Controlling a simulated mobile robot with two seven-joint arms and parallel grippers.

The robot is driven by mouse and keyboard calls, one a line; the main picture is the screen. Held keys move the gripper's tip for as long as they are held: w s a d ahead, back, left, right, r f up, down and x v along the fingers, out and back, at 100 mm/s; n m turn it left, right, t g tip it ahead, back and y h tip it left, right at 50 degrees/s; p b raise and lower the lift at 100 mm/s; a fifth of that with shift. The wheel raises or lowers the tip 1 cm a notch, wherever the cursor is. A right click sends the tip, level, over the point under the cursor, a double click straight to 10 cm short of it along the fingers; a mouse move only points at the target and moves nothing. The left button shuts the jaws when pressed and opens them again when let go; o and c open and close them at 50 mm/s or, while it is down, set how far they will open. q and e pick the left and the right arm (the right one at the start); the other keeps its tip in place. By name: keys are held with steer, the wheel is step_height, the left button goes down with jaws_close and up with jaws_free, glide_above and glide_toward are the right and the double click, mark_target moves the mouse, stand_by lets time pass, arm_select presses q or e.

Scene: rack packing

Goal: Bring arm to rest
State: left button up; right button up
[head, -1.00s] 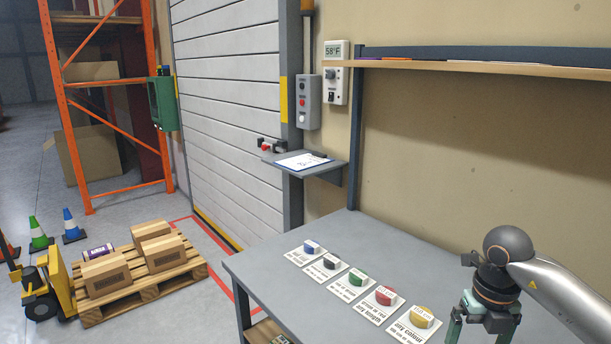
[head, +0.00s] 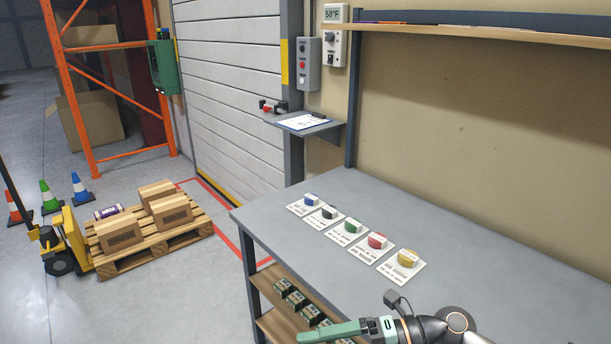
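My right gripper (head: 322,333) is at the bottom edge of the head view, in front of the workbench. Its arm comes in from the lower right, with the green finger pointing left. Only one finger shows clearly from this side, so I cannot tell whether the gripper is open or shut. No object shows at its tip. My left gripper is out of view.
The grey workbench (head: 480,245) holds several cards with coloured pieces, including a yellow one (head: 408,257). Green boxes (head: 297,301) sit on the wooden shelf below. A loaded pallet (head: 185,236) and pallet jack (head: 65,247) stand left. The bench's right side is clear.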

steer(key=w+d+f+m+t+h+p, duration=0.1)
steer(key=w+d+m+t+h, duration=0.15)
steer(key=m+t, duration=0.7)
steer(key=w+d+f+m+t+h+p, duration=0.1)
steer(key=d+m+t+h, duration=0.15)
steer(key=m+t, duration=0.7)
steer(key=s+d+f+m+g+h, duration=0.4)
steer(key=d+f+m+h, duration=0.15)
steer(key=f+m, duration=0.45)
steer(key=s+d+f+m+g+h, duration=0.2)
steer(key=s+d+f+m+g, duration=0.1)
steer(key=s+f, duration=0.6)
steer(key=shift+s+d+f+m+g+p, duration=0.3)
steer(key=shift+s+f+m+g+p, duration=0.1)
steer(key=shift+s+g, duration=0.4)
